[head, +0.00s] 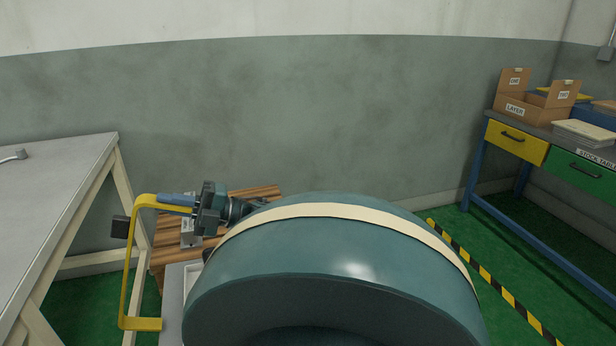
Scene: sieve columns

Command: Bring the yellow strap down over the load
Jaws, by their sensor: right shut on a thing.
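The yellow strap (133,262) is a stiff, bent bar with a long upright side, a short top arm and a short foot. A dark block sits on its outer side. My right gripper (174,203) is shut on the strap's top arm and holds it beside a slatted wooden surface (160,258). A small grey block (190,238) shows on the wood below the gripper. I cannot tell which of these is the load; my own arm hides much of this area. My left gripper is not in view.
A grey table (55,190) with cream legs stands at the left. At the right, a stock table (590,152) has yellow and green drawers and carries cardboard boxes (530,102). A yellow-black stripe (490,280) marks the green floor.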

